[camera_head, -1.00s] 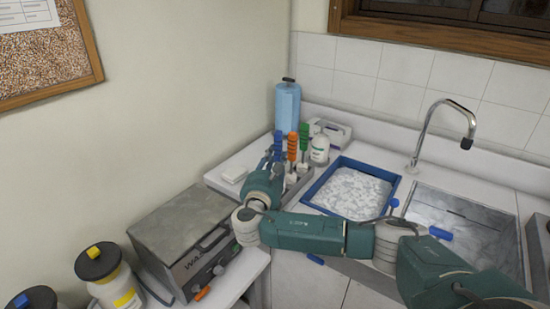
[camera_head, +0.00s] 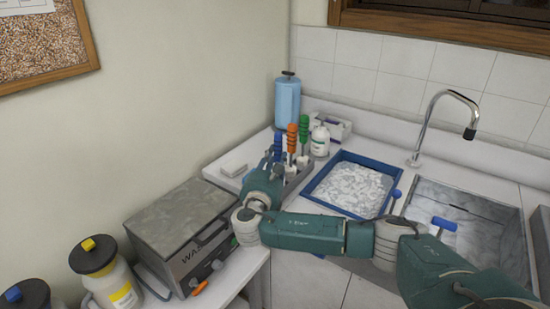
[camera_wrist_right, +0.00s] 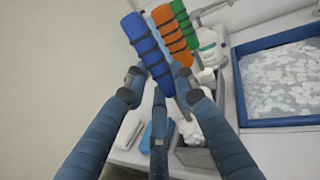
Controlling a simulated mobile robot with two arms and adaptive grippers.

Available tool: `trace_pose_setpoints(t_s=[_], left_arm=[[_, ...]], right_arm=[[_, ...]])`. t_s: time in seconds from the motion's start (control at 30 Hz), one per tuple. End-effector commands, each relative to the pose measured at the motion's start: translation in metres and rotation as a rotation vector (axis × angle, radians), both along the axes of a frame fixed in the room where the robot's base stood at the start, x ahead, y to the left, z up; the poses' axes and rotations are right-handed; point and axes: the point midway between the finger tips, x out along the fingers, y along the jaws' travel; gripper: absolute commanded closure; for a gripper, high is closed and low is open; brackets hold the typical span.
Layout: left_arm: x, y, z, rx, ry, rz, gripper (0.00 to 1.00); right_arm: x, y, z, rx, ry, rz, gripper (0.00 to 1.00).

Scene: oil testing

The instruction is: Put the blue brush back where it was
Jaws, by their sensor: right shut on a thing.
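The blue brush (camera_head: 278,142) is held by its handle in my right gripper (camera_head: 267,161), beside the grey brush holder (camera_head: 306,176). In the right wrist view the blue handle (camera_wrist_right: 143,38) tilts between the fingers of the gripper (camera_wrist_right: 158,80). An orange brush (camera_head: 291,138) and a green brush (camera_head: 303,127) stand in the holder, just right of the blue one. The blue brush's lower end is hidden behind the fingers, so I cannot tell whether it is inside the holder. My left gripper is out of view.
A blue tray (camera_head: 315,180) of white pieces lies right of the holder, then the sink (camera_head: 470,215). A white bottle (camera_head: 320,140) and blue cylinder (camera_head: 287,102) stand behind. A metal heater box (camera_head: 180,225) is at the left.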

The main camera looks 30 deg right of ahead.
Motion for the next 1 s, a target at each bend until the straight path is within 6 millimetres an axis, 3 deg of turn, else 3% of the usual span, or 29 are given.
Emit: trace_pose_setpoints(t_s=[0.17, 0.2, 0.3, 0.67, 1.0], left_arm=[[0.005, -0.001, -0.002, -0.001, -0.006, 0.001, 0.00], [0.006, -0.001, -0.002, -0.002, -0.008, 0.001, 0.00], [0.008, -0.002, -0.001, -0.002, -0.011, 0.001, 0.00], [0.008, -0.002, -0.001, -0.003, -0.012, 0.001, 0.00], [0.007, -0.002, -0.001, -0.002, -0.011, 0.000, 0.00]], right_arm=[[0.000, 0.000, -0.004, 0.000, 0.000, 0.000, 1.00], [0.000, 0.000, -0.005, 0.000, 0.000, 0.000, 0.72], [0.000, 0.000, -0.004, 0.000, 0.000, 0.000, 0.53], [-0.002, 0.003, -0.005, 0.001, 0.001, 0.001, 0.52], [-0.045, 0.047, -0.008, 0.004, 0.002, 0.005, 0.52]])
